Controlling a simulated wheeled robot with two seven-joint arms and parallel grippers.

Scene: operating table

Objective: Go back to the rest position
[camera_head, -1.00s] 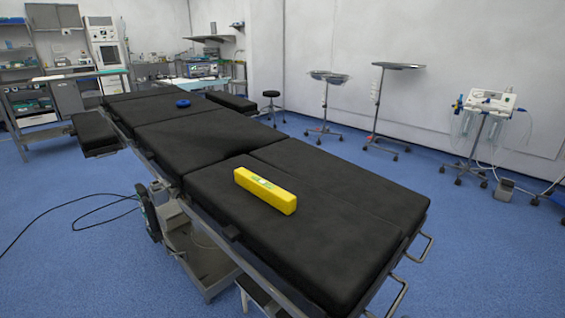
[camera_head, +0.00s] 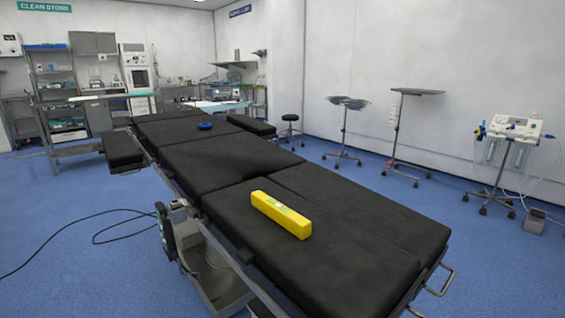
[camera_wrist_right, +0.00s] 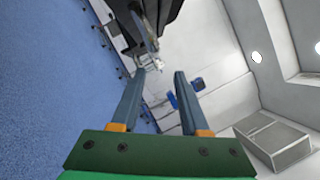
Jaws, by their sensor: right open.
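My right gripper (camera_wrist_right: 158,88) shows in the right wrist view with its two grey fingers apart and nothing between them. That view is tilted and takes in the blue floor, pale walls and ceiling. My left gripper is not in either current view. In the head view the black operating table (camera_head: 345,215) runs from the front right to the back left. A yellow box (camera_head: 281,214) lies on its near section, and a small blue ring-shaped object (camera_head: 205,126) lies on its far part. Neither gripper shows near them.
A stool (camera_head: 290,128), two wheeled stands (camera_head: 345,130) (camera_head: 398,135) and a suction unit on a stand (camera_head: 510,135) are on the right. Shelves (camera_head: 60,90) and a grey machine (camera_head: 137,75) stand at the back left. A black cable (camera_head: 110,225) lies on open blue floor.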

